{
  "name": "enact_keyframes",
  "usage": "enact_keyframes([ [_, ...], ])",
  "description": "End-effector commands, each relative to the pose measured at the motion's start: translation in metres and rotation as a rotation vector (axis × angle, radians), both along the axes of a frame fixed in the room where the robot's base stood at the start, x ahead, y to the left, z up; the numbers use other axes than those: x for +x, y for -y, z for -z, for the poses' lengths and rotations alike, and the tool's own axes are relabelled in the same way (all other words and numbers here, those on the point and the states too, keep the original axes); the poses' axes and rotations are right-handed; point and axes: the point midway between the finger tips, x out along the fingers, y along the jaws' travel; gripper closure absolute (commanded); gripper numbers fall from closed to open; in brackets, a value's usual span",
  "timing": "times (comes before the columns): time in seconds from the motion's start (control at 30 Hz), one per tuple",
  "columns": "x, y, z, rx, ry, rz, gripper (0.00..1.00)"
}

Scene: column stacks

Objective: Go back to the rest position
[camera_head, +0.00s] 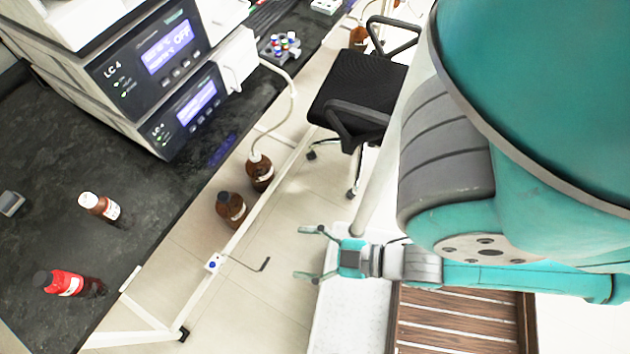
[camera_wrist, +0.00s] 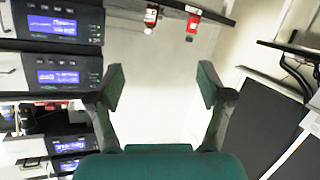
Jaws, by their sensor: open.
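My gripper (camera_head: 312,252) is open and empty in the head view, held in free space right of the dark bench, above a pale surface and the floor. Its two fingers also show wide apart in the wrist view (camera_wrist: 160,88), with nothing between them. My teal arm reaches in from the right of the head view and hides much of that side.
The dark bench (camera_head: 50,250) carries stacked LC 4 instruments (camera_head: 165,50), a white-capped brown bottle (camera_head: 100,206) and a red-labelled bottle (camera_head: 68,284). Brown bottles (camera_head: 231,208) stand beyond its edge. A black office chair (camera_head: 355,95) stands behind. A slatted wooden surface (camera_head: 455,325) lies below my arm.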

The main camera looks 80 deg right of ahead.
Motion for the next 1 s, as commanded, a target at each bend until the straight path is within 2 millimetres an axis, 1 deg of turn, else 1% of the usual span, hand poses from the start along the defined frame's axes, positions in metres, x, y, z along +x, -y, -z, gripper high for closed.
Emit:
enact_keyframes([
  [0.03,-0.008,0.001,-0.007,0.071,-0.005,0.028,0.21],
  [0.1,-0.015,0.003,-0.016,0.154,-0.003,0.06,0.21],
  [0.2,-0.02,0.004,-0.022,0.222,-0.002,0.087,0.21],
  [0.57,-0.021,0.005,-0.024,0.241,-0.001,0.094,0.21],
  [0.6,-0.021,0.005,-0.024,0.241,-0.001,0.094,0.16],
  [0.67,-0.02,0.005,-0.024,0.24,-0.001,0.094,0.01],
  [0.7,-0.02,0.005,-0.024,0.24,-0.001,0.094,0.0],
  [0.87,-0.02,0.005,-0.024,0.239,-0.001,0.093,0.0],
  [0.9,-0.02,0.005,-0.024,0.239,-0.001,0.093,0.05],
  [0.97,-0.02,0.005,-0.024,0.239,-0.001,0.093,0.2],
  [1.0,-0.02,0.005,-0.024,0.239,-0.001,0.093,0.3],
])
